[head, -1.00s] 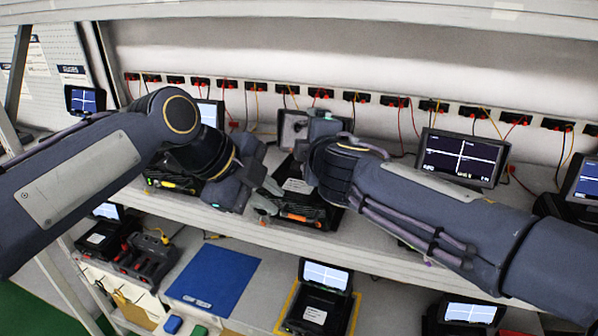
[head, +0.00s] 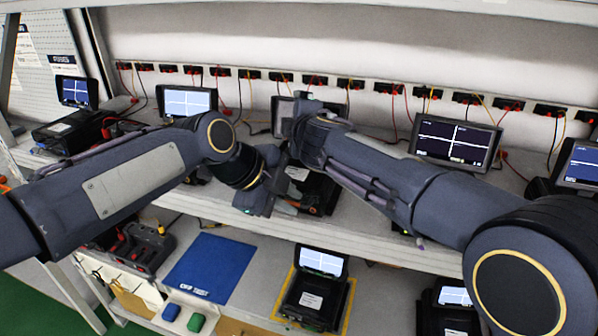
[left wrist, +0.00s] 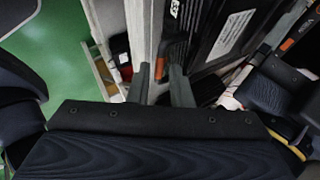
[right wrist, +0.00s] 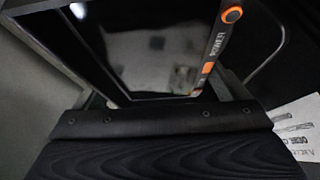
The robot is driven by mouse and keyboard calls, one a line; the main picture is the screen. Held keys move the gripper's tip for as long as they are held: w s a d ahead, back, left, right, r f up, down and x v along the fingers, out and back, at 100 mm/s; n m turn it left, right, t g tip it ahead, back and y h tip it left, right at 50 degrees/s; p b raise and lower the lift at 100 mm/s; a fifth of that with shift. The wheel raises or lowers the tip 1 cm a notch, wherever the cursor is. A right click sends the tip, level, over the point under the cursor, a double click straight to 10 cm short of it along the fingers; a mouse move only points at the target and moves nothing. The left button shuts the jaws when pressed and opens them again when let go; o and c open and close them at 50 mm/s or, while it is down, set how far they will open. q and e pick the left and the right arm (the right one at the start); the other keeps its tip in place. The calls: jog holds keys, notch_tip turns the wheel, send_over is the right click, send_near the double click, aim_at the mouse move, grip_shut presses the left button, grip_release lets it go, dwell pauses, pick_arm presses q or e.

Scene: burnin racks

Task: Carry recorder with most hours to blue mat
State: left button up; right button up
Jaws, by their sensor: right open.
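A dark recorder with orange trim (head: 322,192) and a white label sits on the upper shelf, partly hidden by my arms. Its screen (head: 284,113) stands raised behind. My left gripper (head: 286,197) is at the recorder's front; in the left wrist view its fingers are close together around the orange-ended handle (left wrist: 174,50). My right gripper (head: 298,112) is at the screen; in the right wrist view its fingers are wide apart with the dark, orange-edged screen (right wrist: 150,45) between or just beyond them. The blue mat (head: 210,268) lies bare on the lower shelf. Hours are unreadable.
Other recorders stand on the upper shelf, with lit screens at left (head: 187,101) and right (head: 455,142). A recorder on a yellow-bordered mat (head: 318,290) is right of the blue mat. A dark device with red clips (head: 145,250) is left of it. Cables hang along the back wall.

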pick_arm(q)
jog(key=shift+d+f, duration=0.1)
jog(key=shift+f, duration=0.05)
pick_arm(e)
jog(key=shift+w, duration=0.15)
pick_arm(q)
jog(key=shift+c, duration=0.2)
pick_arm(e)
jog(key=shift+c, duration=0.2)
pick_arm(q)
grip_shut()
pick_arm(e)
jog(key=c, duration=1.6)
pick_arm(q)
jog(key=shift+w+r, duration=0.1)
jog(key=shift+r, duration=0.2)
pick_arm(e)
jog(key=shift+r, duration=0.3)
jog(key=shift+c, duration=0.2)
